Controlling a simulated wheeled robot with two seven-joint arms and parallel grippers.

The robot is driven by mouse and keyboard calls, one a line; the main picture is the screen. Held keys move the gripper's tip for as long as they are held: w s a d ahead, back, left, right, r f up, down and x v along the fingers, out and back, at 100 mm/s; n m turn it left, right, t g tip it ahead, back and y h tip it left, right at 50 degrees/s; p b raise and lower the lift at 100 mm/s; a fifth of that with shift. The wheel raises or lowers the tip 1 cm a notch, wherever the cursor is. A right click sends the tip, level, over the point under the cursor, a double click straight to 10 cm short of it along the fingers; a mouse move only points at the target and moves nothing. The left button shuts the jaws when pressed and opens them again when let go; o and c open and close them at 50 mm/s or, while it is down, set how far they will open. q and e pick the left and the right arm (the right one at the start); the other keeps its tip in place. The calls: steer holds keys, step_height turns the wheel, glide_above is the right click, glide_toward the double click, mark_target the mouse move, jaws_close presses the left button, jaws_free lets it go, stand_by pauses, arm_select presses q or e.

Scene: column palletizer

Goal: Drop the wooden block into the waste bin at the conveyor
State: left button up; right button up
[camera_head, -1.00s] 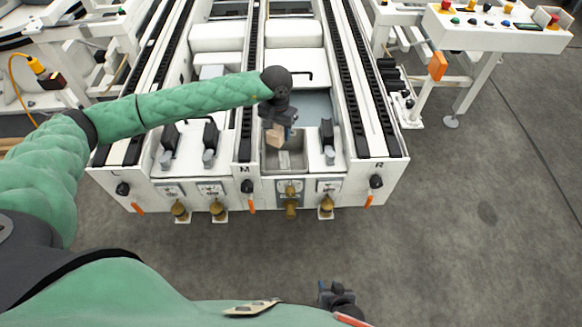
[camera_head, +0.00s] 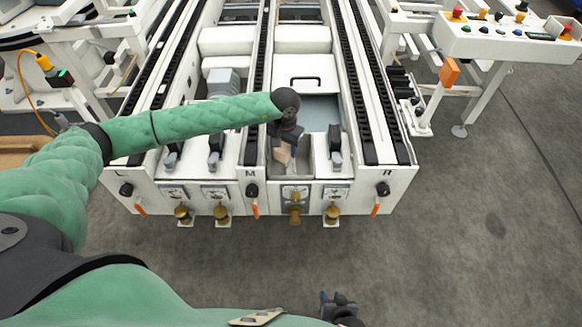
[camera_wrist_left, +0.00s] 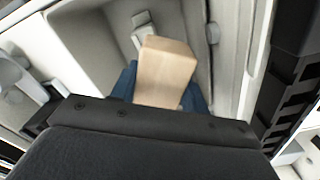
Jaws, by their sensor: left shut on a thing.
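The wooden block (camera_head: 283,154) is pale and box-shaped. My left gripper (camera_head: 284,149) points down and is shut on it, over the grey waste bin (camera_head: 297,172) at the conveyor's front, between the M and R marks. In the left wrist view the block (camera_wrist_left: 167,72) sits between blue fingers, with the bin's grey inner wall (camera_wrist_left: 88,40) around and beyond it. I cannot tell whether the block is below the bin's rim. My right gripper (camera_head: 338,304) is low at the bottom edge, away from the conveyor; its jaws are unclear.
Black-and-white conveyor rails (camera_head: 368,95) run along both sides of the bin. Dark upright fittings (camera_head: 335,145) stand close beside it. A control panel (camera_head: 510,35) with buttons is at the upper right. The grey floor in front is clear.

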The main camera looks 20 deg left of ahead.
arm_select(q)
steer(key=o, duration=1.1)
step_height(320, 180, up, 8)
steer(key=shift+f, duration=0.1)
